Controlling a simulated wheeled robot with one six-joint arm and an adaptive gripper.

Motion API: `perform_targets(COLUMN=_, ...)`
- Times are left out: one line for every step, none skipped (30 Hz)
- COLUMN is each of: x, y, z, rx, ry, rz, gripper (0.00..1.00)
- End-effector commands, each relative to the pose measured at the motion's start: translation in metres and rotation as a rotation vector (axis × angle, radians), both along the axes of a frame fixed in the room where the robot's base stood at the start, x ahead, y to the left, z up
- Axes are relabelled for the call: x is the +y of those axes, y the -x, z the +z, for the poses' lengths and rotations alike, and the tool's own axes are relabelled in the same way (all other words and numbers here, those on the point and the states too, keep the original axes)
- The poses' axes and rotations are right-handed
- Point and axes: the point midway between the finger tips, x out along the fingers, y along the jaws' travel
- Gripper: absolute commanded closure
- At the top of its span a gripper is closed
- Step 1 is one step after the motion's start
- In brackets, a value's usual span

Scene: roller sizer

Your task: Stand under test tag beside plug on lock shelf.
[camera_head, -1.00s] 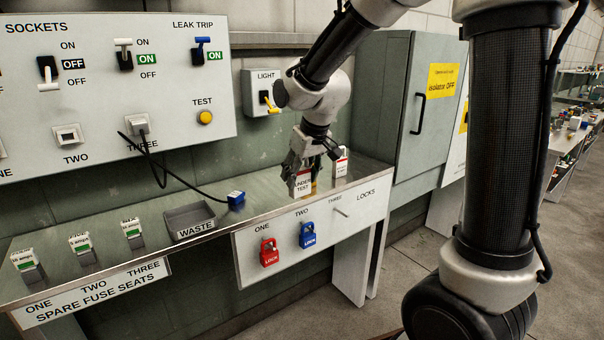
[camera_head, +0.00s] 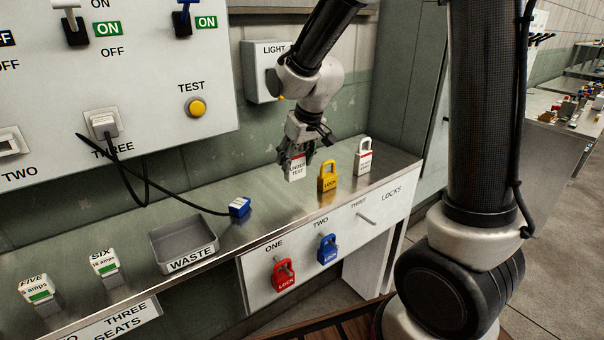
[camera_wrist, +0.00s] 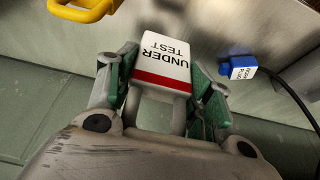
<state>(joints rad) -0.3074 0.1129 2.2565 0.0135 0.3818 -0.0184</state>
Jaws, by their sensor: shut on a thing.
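My gripper (camera_head: 296,160) is shut on the under test tag (camera_head: 296,171), a white block with a red band and a grey shackle. In the wrist view the tag (camera_wrist: 163,58) sits between the green-padded fingers. The tag appears to hang just above the lock shelf (camera_head: 270,213); I cannot tell whether it touches. The blue plug (camera_head: 239,207) lies on the shelf left of the tag, with a black cable running to socket three. In the wrist view the plug (camera_wrist: 238,68) is to the right, apart from the tag.
A yellow padlock (camera_head: 327,179) and a white tag with a red band (camera_head: 363,158) stand right of my gripper. The waste tray (camera_head: 182,243) is left of the plug. Red (camera_head: 285,275) and blue (camera_head: 327,250) padlocks hang on the shelf front. Bare shelf lies between plug and tag.

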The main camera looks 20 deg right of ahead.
Motion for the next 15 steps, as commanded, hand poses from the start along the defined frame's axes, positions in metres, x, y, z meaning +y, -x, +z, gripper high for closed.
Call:
perform_targets(x=0.000, y=0.000, z=-0.009, rx=0.003, ry=0.001, rz=0.000, gripper=0.74)
perform_targets(x=0.000, y=0.000, z=-0.013, rx=0.002, ry=0.001, rz=0.000, gripper=0.74)
perform_targets(x=0.000, y=0.000, z=-0.016, rx=0.000, ry=0.000, rz=0.000, gripper=0.74)
perform_targets(x=0.000, y=0.000, z=-0.019, rx=0.000, ry=0.000, rz=0.000, gripper=0.74)
perform_targets(x=0.000, y=0.000, z=-0.022, rx=0.001, ry=0.000, rz=0.000, gripper=0.74)
perform_targets(x=0.000, y=0.000, z=-0.027, rx=0.001, ry=0.000, rz=0.000, gripper=0.74)
perform_targets(x=0.000, y=0.000, z=-0.032, rx=0.002, ry=0.001, rz=0.000, gripper=0.74)
perform_targets(x=0.000, y=0.001, z=-0.036, rx=0.002, ry=0.001, rz=0.000, gripper=0.74)
perform_targets(x=0.000, y=0.000, z=-0.043, rx=0.003, ry=0.001, rz=0.000, gripper=0.74)
perform_targets(x=0.000, y=0.000, z=-0.047, rx=0.002, ry=0.001, rz=0.000, gripper=0.74)
perform_targets(x=0.000, y=0.000, z=-0.051, rx=0.001, ry=0.000, rz=0.000, gripper=0.74)
perform_targets(x=0.000, y=0.000, z=-0.055, rx=0.002, ry=0.001, rz=0.000, gripper=0.74)
perform_targets(x=0.000, y=0.000, z=-0.057, rx=0.000, ry=0.000, rz=0.000, gripper=0.74)
perform_targets(x=0.000, y=0.000, z=-0.058, rx=-0.001, ry=0.000, rz=0.000, gripper=0.74)
perform_targets(x=0.000, y=0.000, z=-0.058, rx=-0.002, ry=-0.001, rz=0.000, gripper=0.74)
